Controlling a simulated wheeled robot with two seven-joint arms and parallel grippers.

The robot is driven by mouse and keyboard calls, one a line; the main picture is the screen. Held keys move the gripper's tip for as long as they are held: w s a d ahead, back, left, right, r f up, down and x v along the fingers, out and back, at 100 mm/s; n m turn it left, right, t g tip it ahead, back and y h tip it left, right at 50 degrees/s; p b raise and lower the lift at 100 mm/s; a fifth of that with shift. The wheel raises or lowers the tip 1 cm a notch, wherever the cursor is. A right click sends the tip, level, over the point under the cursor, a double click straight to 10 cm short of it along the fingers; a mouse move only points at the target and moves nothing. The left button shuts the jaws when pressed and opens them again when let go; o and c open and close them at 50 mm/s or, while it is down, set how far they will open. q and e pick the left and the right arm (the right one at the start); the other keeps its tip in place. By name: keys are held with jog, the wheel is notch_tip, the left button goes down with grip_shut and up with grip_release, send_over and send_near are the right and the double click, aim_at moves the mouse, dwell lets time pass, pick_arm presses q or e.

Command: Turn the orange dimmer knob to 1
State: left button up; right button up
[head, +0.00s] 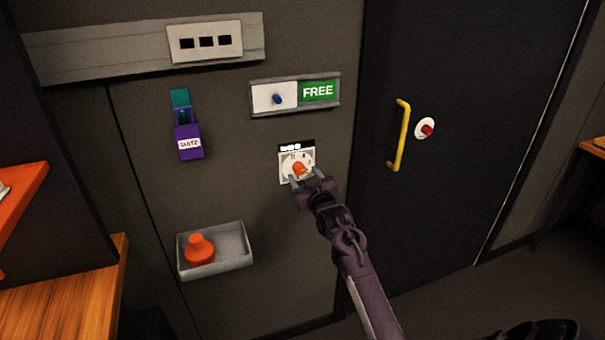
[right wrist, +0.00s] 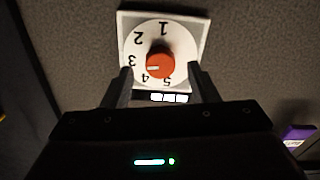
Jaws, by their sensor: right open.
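The orange dimmer knob (head: 298,167) sits on a white dial plate (head: 285,178) on the dark wall. In the right wrist view the knob (right wrist: 160,60) shows upside down inside a ring of numbers 1 to 5. Its short white mark points to the left in that view, about at the 3; the 1 is at the top. My right gripper (head: 305,177) is in front of the plate. Its fingers (right wrist: 160,72) are open, one to each side of the knob's lower side in the wrist view, with gaps between. My left gripper is not in view.
A slider panel reading FREE (head: 319,92) is above the dial. A purple holder (head: 188,140) and a grey tray (head: 228,262) with an orange object (head: 199,249) are to the left. A yellow door handle (head: 400,135) and a red button (head: 427,129) are to the right.

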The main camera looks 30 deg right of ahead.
jog(key=shift+w+d, duration=0.1)
jog(key=shift+w, duration=0.4)
jog(key=shift+w+d, duration=0.1)
jog(key=shift+w, duration=0.3)
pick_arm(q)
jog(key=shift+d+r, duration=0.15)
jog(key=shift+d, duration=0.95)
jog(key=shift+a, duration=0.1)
pick_arm(e)
jog(key=shift+c, duration=0.9)
jog(key=c, duration=0.8)
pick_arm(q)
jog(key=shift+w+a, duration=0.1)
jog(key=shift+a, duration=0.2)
